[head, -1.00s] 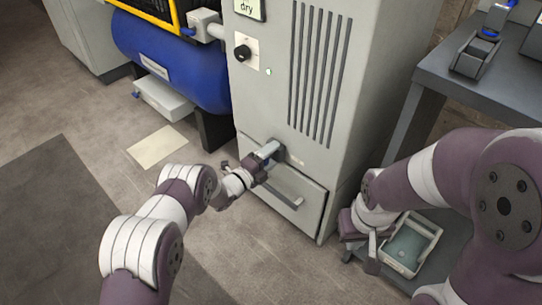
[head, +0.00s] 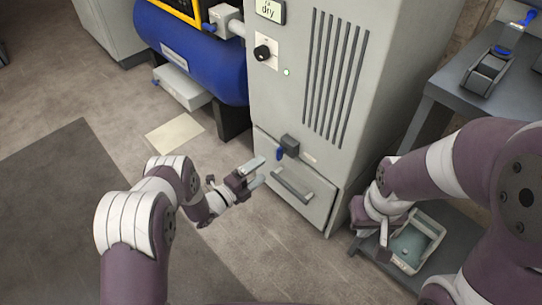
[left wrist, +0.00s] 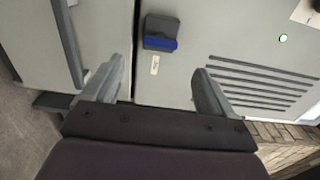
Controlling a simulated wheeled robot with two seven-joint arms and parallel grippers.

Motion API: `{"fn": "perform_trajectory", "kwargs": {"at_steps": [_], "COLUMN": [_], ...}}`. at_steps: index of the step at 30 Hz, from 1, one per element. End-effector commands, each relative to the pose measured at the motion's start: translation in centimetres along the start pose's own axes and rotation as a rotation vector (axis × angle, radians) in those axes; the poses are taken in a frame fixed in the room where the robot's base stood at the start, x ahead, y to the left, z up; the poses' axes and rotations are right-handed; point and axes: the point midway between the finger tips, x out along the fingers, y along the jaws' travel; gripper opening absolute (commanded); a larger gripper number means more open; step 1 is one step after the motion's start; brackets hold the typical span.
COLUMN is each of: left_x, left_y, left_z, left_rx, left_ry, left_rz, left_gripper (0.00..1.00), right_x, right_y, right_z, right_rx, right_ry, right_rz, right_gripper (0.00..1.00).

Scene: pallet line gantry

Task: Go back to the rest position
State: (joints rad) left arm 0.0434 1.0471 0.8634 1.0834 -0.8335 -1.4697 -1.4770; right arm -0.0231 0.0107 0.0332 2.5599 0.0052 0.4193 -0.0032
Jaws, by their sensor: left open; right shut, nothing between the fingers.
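My left gripper (head: 260,173) is open and empty in front of the grey cabinet (head: 325,90). In the left wrist view the two fingers of my left gripper (left wrist: 159,68) stand apart, with nothing between them. Beyond them on the cabinet is a dark block with a blue part (left wrist: 160,34); the dark block (head: 290,144) also shows in the head view, just right of the fingers and apart from them. My right gripper (head: 384,238) is shut at the lower right, close to a pale tray; its fingertips are partly hard to make out.
The cabinet's lower drawer front with its bar handle (head: 292,187) is beside my left gripper. The pale tray (head: 438,232) rests on a low grey shelf. A dark grey table (head: 460,88) stands at right. A blue tank (head: 190,50) is behind. Open floor lies left.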

Motion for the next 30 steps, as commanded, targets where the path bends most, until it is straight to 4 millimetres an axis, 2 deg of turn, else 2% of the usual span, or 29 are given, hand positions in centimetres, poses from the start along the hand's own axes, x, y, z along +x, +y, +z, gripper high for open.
{"fn": "perform_trajectory", "kwargs": {"at_steps": [4,19,20,22,23,24,25,26,27,28,29,30], "left_x": [-0.9,-0.9,-0.9,-1.2,-1.9,-3.2,-4.6,-6.0,-8.2,-10.1,-12.0,-14.8], "left_y": [0.0,0.1,0.4,2.9,4.6,7.2,8.9,9.7,9.9,9.2,8.0,5.5], "left_z": [-0.1,-0.1,0.0,0.5,0.5,0.6,0.9,1.5,2.1,2.5,2.5,2.1], "left_rx": [-0.001,-0.020,-0.050,-0.189,-0.273,-0.404,-0.526,-0.648,-0.808,-0.923,-1.037,-1.179], "left_ry": [0.001,0.001,0.000,-0.044,-0.083,-0.157,-0.244,-0.351,-0.513,-0.647,-0.790,-0.986], "left_rz": [0.000,0.001,0.013,0.129,0.204,0.323,0.430,0.528,0.647,0.719,0.779,0.837], "left_gripper": [0.85,0.85,0.85,0.85,0.85,0.85,0.85,0.85,0.85,0.85,0.85,0.85], "right_x": [-0.3,-0.3,-0.3,-0.2,-0.2,-0.3,-0.3,-0.4,-0.6,-0.8,-1.0,-1.3], "right_y": [0.0,0.0,0.0,0.0,0.0,0.0,0.0,0.0,0.0,0.0,0.0,0.0], "right_z": [0.0,0.0,0.0,0.0,0.0,0.0,0.0,0.0,-0.1,-0.1,-0.1,-0.1], "right_rx": [0.000,0.000,0.000,0.000,0.000,0.000,0.000,0.000,0.000,0.000,0.000,0.000], "right_ry": [0.000,0.000,0.000,0.000,0.000,0.000,0.000,0.000,-0.001,-0.001,0.000,0.000], "right_rz": [0.000,0.000,0.000,0.000,0.000,0.000,0.000,0.000,0.000,0.000,0.000,0.000], "right_gripper": [0.00,0.00,0.00,0.00,0.00,0.00,0.00,0.00,0.00,0.00,0.00,0.00]}}
